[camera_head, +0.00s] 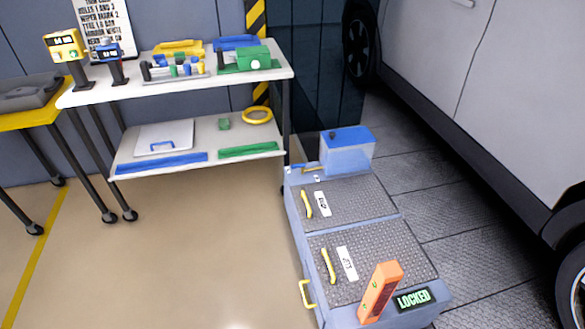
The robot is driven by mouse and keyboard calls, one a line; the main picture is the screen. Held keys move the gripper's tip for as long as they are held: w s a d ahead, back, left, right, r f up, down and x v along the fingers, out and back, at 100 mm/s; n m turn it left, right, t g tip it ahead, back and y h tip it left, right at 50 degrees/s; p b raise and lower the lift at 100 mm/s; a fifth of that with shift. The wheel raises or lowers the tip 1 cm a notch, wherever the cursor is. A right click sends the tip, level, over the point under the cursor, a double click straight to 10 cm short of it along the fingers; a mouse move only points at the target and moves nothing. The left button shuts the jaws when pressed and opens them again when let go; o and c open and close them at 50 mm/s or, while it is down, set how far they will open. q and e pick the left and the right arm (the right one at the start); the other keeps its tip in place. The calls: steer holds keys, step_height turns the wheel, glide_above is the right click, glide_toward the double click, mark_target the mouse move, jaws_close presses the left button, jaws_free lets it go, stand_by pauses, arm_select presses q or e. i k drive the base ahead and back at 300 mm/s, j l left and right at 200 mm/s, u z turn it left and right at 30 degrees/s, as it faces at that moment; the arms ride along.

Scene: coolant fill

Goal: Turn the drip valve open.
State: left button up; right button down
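No part in the camera_head view can be surely told as the drip valve. A translucent tank (346,156) with a blue lid (347,136) and a small dark cap stands at the far end of a grey-blue cart (297,232). Small fittings (306,168) sit left of the tank, too small to make out. Two yellow handles, a far one (307,204) and a near one (327,266), lie on the cart's textured top panels beside white labels. An orange upright piece (380,291) stands at the near end beside a green-lit LOCKED display (413,299). Neither gripper is in view.
A white two-tier shelf cart (190,90) with several tools and parts stands at the back left. A yellow-topped table (29,117) is at far left. A yellow side handle (307,294) juts from the cart. A white vehicle (500,90) is at right. Floor left of the cart is clear.

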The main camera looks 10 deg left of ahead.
mark_target(302, 166)
steer(key=i+j+z, duration=0.2)
steer(key=j, duration=0.55)
steer(key=j+z, duration=0.2)
steer(key=j, duration=0.5)
